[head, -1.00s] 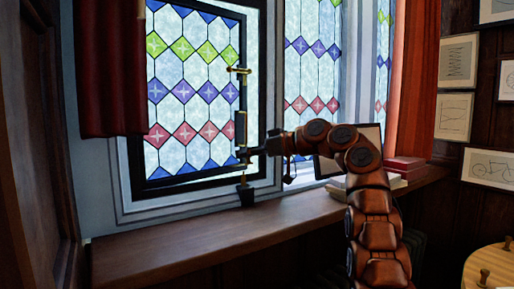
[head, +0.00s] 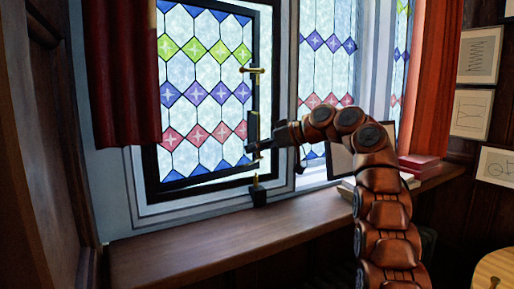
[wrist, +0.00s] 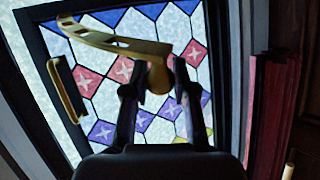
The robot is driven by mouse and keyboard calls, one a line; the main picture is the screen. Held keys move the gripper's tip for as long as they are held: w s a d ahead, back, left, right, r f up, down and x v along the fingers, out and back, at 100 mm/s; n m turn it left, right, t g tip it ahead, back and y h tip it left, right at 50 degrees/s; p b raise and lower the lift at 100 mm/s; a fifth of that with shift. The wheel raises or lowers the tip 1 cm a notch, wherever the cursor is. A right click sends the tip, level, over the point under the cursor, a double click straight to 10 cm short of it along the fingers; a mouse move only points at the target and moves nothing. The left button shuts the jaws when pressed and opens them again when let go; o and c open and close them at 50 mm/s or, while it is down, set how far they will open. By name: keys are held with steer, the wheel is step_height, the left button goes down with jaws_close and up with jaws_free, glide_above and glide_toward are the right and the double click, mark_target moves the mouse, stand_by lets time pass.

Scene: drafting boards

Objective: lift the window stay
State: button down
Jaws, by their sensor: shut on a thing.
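The window stay (wrist: 115,40) is a brass bar with slots. In the wrist view it runs from between my fingers toward the upper left, and its rounded knob end (wrist: 160,76) sits between the fingertips. My gripper (wrist: 162,84) is shut on that end. In the head view my gripper (head: 250,148) is at the lower right edge of the leaded window (head: 205,95), above a dark block with a brass top (head: 258,193) by the sill. The stay is small and mostly hidden there, so I cannot tell whether it touches the block.
A brass handle (head: 252,71) is on the window's frame above my gripper. The wooden sill (head: 215,236) is clear below. A red curtain (head: 122,75) hangs at the left. Red and pale books (head: 418,163) lie on the sill at the right.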

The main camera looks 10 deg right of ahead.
steer(key=c, duration=0.9)
jaws_free()
steer(key=shift+c, duration=0.2)
steer(key=s+d+r, duration=0.2)
steer(key=s+d, duration=0.7)
steer(key=d, duration=0.5)
